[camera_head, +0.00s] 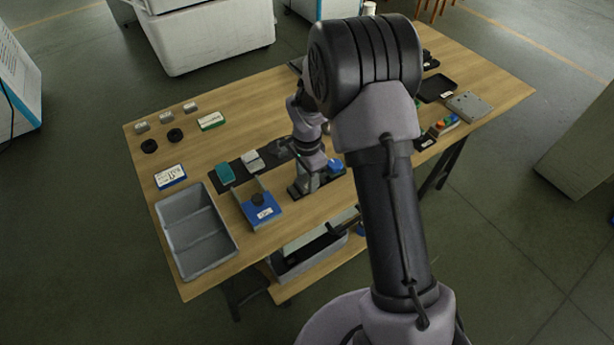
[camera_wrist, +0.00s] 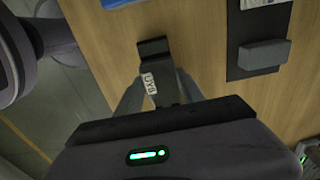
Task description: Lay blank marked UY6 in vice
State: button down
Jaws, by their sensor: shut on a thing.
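My gripper (camera_wrist: 162,90) is shut on a dark grey blank (camera_wrist: 167,86), which sits between its two fingers. A small white label (camera_wrist: 149,84) on it appears to read UY6, turned sideways. A black stepped end (camera_wrist: 154,48) shows beyond the fingertips; I cannot tell whether it is part of the blank. In the head view my gripper (camera_head: 308,178) is low over the middle of the table, near dark pieces and a blue piece (camera_head: 335,165). I cannot clearly pick out the vice.
Small grey blocks and black rings stand at the back left. My arm hides part of the table's right side.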

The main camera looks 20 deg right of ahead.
jog(key=shift+f, duration=0.1)
jog(key=c, duration=0.6)
grip_release()
jog(key=shift+c, duration=0.2)
jog(key=shift+o, duration=0.3)
jog(key=o, duration=0.3)
jog(key=shift+o, duration=0.2)
jog(key=shift+r+p, duration=2.3)
jog(key=shift+r, duration=1.3)
jog(key=shift+f, duration=0.1)
